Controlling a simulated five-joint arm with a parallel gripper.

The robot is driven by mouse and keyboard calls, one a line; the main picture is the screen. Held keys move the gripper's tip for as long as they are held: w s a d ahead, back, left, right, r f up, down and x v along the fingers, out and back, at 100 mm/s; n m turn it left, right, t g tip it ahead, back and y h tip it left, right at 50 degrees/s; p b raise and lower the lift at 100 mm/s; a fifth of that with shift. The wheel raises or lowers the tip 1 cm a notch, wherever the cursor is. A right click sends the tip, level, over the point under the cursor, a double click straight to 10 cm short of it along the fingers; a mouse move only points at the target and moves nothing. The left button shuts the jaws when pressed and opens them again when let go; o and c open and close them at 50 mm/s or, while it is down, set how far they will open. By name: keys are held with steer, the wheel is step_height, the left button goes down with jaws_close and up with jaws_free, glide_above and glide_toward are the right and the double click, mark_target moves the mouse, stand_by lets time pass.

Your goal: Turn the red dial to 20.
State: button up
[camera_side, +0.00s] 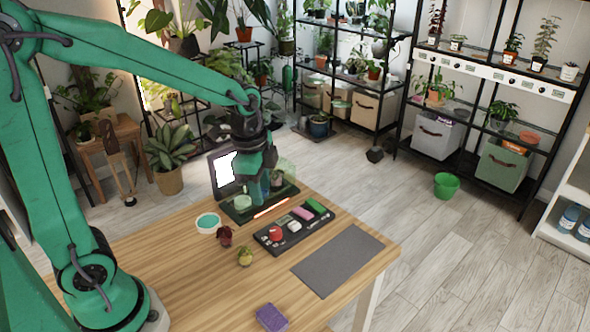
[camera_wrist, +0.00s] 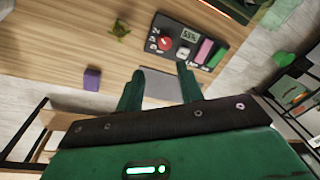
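The red dial (camera_side: 275,233) sits at the left end of a black panel (camera_side: 309,237) on the wooden table. The wrist view also shows the dial (camera_wrist: 164,44), with small markings beside it that I cannot read. A small display (camera_wrist: 190,35) on the panel seems to read 55%. My gripper (camera_wrist: 160,71) has its two fingers apart with nothing between them. In the side view my gripper (camera_side: 265,186) is up and behind the panel, clear of the dial; its fingertips are hard to make out there.
The panel also carries a pink block (camera_side: 302,213) and a green block (camera_side: 316,206). A grey mat (camera_side: 338,260) lies to its right. A purple block (camera_side: 271,317), a small yellow-green plant (camera_side: 245,256), a dark red plant (camera_side: 224,236) and a round teal-topped dish (camera_side: 208,223) stand nearby.

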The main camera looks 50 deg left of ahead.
mark_target(276, 230)
steer(key=w+f+m, duration=0.1)
steer(key=f, duration=0.1)
steer(key=w+f+m+g, duration=0.1)
steer(key=f, duration=0.1)
steer(key=w+f+m, duration=0.1)
steer(key=f+m, duration=0.1)
steer(key=shift+w+f, duration=0.1)
steer(key=shift+w, duration=0.1)
steer(key=shift+f, duration=3.9)
steer(key=c, duration=0.7)
